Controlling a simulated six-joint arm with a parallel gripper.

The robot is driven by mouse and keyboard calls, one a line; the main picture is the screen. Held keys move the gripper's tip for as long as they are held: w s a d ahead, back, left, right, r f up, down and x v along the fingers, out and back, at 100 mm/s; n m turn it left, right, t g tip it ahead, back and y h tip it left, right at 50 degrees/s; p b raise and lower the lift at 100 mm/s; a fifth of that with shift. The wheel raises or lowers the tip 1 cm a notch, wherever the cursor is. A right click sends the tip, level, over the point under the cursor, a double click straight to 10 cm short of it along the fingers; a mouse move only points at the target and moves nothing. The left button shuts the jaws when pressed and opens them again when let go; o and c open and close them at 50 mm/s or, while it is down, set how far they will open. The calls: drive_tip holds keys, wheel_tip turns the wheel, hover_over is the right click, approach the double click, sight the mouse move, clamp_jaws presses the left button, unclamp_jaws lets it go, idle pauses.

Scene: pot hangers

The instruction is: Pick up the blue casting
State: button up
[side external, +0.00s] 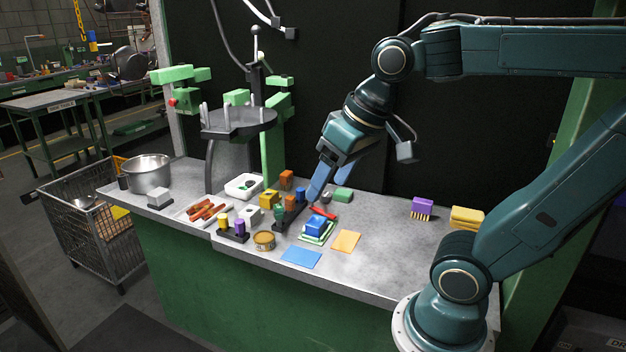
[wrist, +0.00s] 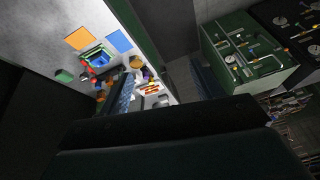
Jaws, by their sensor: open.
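The blue casting (side external: 316,223) is a small block on a green and white tray (side external: 327,239) near the front middle of the bench. It also shows small in the wrist view (wrist: 103,55), in the upper left part. My gripper (side external: 331,188) is open, its blue fingers pointing down above and behind the casting, apart from it. No object shows between the fingers.
Left stand a black holder with pegs (side external: 236,237), a tan can (side external: 264,240) and several coloured blocks. A green block (side external: 343,195) lies behind the casting. The bench to the right is mostly clear.

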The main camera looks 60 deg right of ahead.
drive_tip(key=w+d+f+m+g+y, duration=0.25)
drive_tip(key=w+d+m, duration=0.55)
drive_tip(key=w+d, duration=0.55)
drive_tip(key=d+f+m, duration=0.2)
drive_tip(key=d+f, duration=0.2)
drive_tip(key=d, duration=0.2)
drive_tip(key=w+d+f+m+g+y, duration=0.1)
drive_tip(key=d+f+m, duration=0.2)
drive_tip(key=d, duration=0.3)
drive_tip(key=d+f+m+g, duration=0.1)
drive_tip(key=d+f+m, duration=0.1)
drive_tip(key=d+f, duration=0.3)
drive_tip(key=shift+w+d+f+m+y, duration=0.1)
drive_tip(key=shift+w+d+m+y, duration=0.1)
drive_tip(key=shift+d, duration=0.25)
drive_tip(key=shift+w+d+f+m+y, duration=0.1)
drive_tip(key=shift+d+y, duration=0.05)
drive_tip(key=shift+d, duration=0.25)
drive_tip(key=shift+s+d+f, duration=0.2)
drive_tip(key=shift+d+f, duration=0.1)
drive_tip(key=shift+a+f, duration=0.1)
drive_tip(key=shift+f, duration=0.1)
drive_tip(key=shift+a+f, duration=0.3)
drive_tip(key=shift+f, duration=0.3)
drive_tip(key=shift+x, duration=3.45)
